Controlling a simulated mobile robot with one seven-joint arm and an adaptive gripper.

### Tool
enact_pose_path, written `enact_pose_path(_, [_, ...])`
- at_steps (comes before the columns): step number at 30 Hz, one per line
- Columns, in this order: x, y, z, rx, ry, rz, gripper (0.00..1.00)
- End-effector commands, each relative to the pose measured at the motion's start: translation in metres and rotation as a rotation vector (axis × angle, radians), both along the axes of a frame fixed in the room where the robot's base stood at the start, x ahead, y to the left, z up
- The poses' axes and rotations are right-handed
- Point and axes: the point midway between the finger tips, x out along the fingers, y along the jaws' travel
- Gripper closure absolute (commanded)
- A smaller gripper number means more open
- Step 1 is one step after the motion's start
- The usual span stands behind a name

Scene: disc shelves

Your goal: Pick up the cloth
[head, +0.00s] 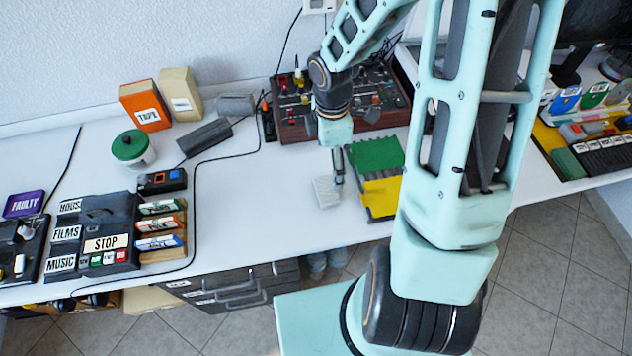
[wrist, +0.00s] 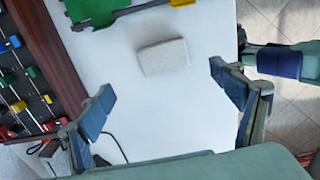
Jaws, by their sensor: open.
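The cloth looks like a small pale grey, folded pad (head: 326,191) lying on the white table near its front edge. In the wrist view the cloth (wrist: 163,57) shows whole, at the upper middle, with bare table around it. My gripper (head: 338,166) is above the table, close to the cloth's upper right side in the head view. In the wrist view my gripper (wrist: 165,92) has its two blue-padded fingers spread wide apart with nothing between them. The cloth lies farther up the picture than the fingertips, apart from both.
A green and yellow holder (head: 378,165) stands just right of the cloth. A red-brown control panel (head: 292,118) with knobs lies behind. A white jar with a green lid (head: 133,150), a black cable and a label rack (head: 105,243) are to the left. Table left of the cloth is clear.

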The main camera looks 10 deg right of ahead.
Motion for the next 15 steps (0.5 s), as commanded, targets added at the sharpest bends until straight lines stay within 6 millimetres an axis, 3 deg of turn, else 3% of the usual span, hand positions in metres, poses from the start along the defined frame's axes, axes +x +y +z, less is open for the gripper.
enact_pose_path(12, [-0.004,0.004,-0.054,0.019,0.007,0.02,0.15])
enact_pose_path(15, [-0.003,0.004,-0.059,0.018,0.005,0.019,0.15])
